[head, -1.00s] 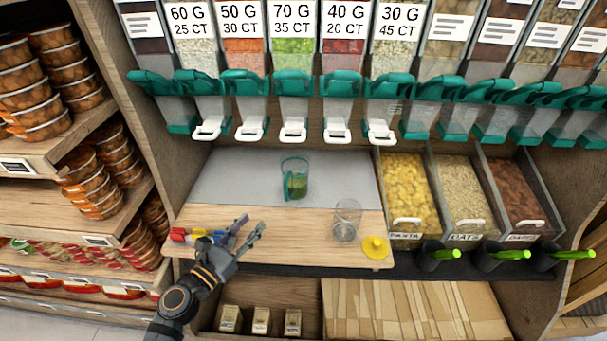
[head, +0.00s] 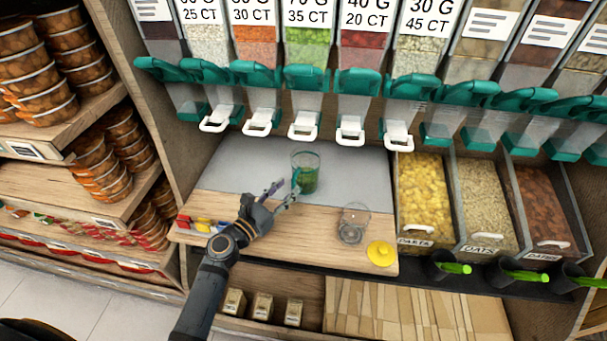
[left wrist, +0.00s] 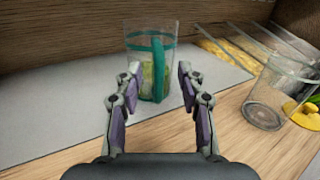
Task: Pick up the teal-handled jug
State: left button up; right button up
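The teal-handled jug (head: 306,173) is clear with a teal rim and handle and some green content. It stands upright on the grey mat (head: 240,165) under the dispensers. In the left wrist view the jug (left wrist: 140,70) stands ahead, its handle facing my fingers. My left gripper (head: 282,190) is open and empty, just in front of the jug and a little to its left in the head view. In the left wrist view the open fingertips (left wrist: 160,80) lie on either side of the handle in the picture; whether they reach around it I cannot tell. My right gripper is not in view.
A clear empty cup (head: 353,222) and a yellow lid (head: 381,253) are on the wooden counter to the right. Small red, yellow and blue items (head: 200,225) lie at the left. White dispenser levers (head: 304,126) hang above. Food bins (head: 427,197) stand to the right.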

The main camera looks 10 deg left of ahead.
aim_at(294, 180)
pick_arm(q)
jog(key=x, duration=0.4)
jog(key=shift+w+d+f, duration=0.15)
jog(key=shift+w+f, duration=0.05)
jog(key=shift+w, duration=0.05)
jog(key=shift+s, duration=0.1)
grip_shut()
jog(key=shift+r, duration=0.1)
